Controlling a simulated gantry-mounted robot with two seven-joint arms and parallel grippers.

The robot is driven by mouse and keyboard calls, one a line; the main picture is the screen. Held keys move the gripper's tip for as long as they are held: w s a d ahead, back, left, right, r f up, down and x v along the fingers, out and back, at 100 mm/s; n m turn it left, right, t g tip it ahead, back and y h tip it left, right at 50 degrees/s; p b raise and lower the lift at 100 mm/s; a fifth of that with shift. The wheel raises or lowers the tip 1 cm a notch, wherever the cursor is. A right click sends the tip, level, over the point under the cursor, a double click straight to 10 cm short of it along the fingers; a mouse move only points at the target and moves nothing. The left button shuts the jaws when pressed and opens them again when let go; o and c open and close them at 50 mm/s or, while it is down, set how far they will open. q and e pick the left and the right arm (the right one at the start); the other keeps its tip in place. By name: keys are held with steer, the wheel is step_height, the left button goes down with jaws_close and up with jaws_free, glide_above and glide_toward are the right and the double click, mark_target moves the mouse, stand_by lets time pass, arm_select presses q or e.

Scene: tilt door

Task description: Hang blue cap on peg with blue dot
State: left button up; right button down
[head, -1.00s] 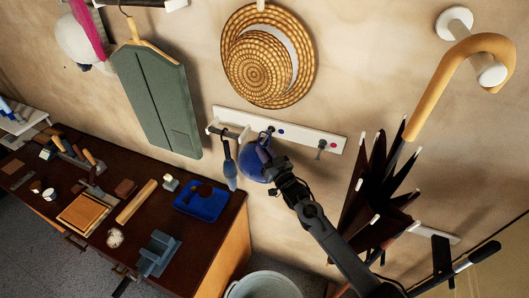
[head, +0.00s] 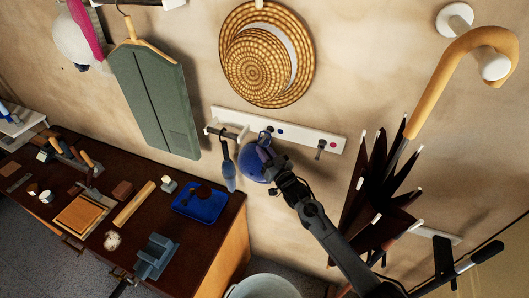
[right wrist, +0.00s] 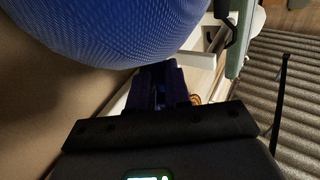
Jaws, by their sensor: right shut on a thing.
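The blue cap (head: 254,165) hangs in front of the wall just below the white peg board (head: 298,134). My right gripper (head: 272,162) is shut on the cap at its right side. In the right wrist view the cap (right wrist: 115,25) fills the top, above the dark fingers (right wrist: 160,88). The blue dot (head: 280,131) is on the board just above the cap. A middle peg (head: 266,134) shows near it, its lower part close to the cap and gripper. I cannot tell whether the cap touches it. My left gripper is not in view.
A blue-grey item (head: 228,168) hangs at the board's left end. The right peg (head: 320,148) is bare. A straw hat (head: 258,70) hangs above, a green garment (head: 155,95) to the left and a dark umbrella (head: 380,195) to the right. A workbench (head: 225,235) stands below left.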

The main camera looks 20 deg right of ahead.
stand_by(0.4)
steer(key=shift+w+d+f+b, duration=0.1)
steer(key=shift+f+b, duration=0.05)
steer(key=shift+b, duration=0.15)
stand_by(0.4)
steer(key=shift+f, duration=0.15)
steer(key=c, duration=1)
jaws_free()
